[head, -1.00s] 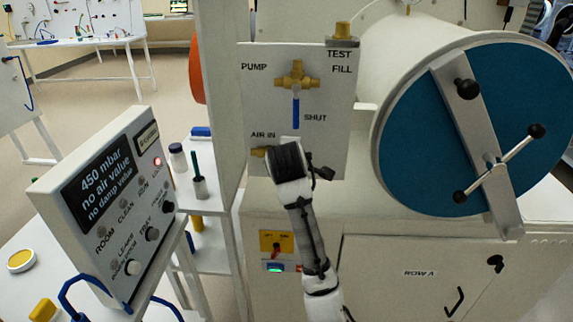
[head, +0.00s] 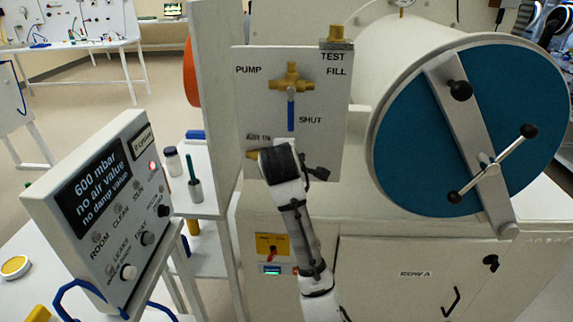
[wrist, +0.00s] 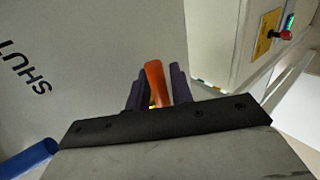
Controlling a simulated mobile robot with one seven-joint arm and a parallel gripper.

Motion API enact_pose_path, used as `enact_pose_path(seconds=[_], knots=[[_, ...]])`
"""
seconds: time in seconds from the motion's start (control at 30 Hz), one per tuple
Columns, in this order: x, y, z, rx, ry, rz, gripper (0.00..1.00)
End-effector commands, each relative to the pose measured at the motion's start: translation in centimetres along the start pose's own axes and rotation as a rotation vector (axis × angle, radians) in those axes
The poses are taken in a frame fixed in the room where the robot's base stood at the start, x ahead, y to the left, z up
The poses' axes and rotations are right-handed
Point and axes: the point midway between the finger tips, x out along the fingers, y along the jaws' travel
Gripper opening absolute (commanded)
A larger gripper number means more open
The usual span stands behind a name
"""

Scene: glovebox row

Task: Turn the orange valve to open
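The orange valve handle (wrist: 156,84) shows in the wrist view, standing between the two dark fingers of my gripper (wrist: 158,88). The fingers lie close against both its sides and appear shut on it. In the head view my gripper (head: 280,160) is at the lower part of the white valve panel (head: 330,90), by the AIR IN label. It hides the orange handle there; only a brass fitting (head: 252,155) shows to its left. The handle's angle against the panel is hard to tell.
A blue-handled valve (head: 291,110) labelled SHUT hangs just above my gripper; its blue end (wrist: 28,158) shows in the wrist view. The control box (head: 100,215) at left reads 600 mbar. A large round blue door (head: 420,140) stands close at right.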

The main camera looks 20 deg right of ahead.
Motion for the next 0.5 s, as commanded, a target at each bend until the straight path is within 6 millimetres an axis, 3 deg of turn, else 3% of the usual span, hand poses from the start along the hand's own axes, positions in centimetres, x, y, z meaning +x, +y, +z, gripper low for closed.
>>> enact_pose_path(seconds=[0.17, 0.5], knots=[[-2.2, -0.1, 0.0, 0.0, 0.001, 0.006, 0.22], [-11.0, 0.7, 0.1, -0.002, -0.003, 0.005, 0.22]])
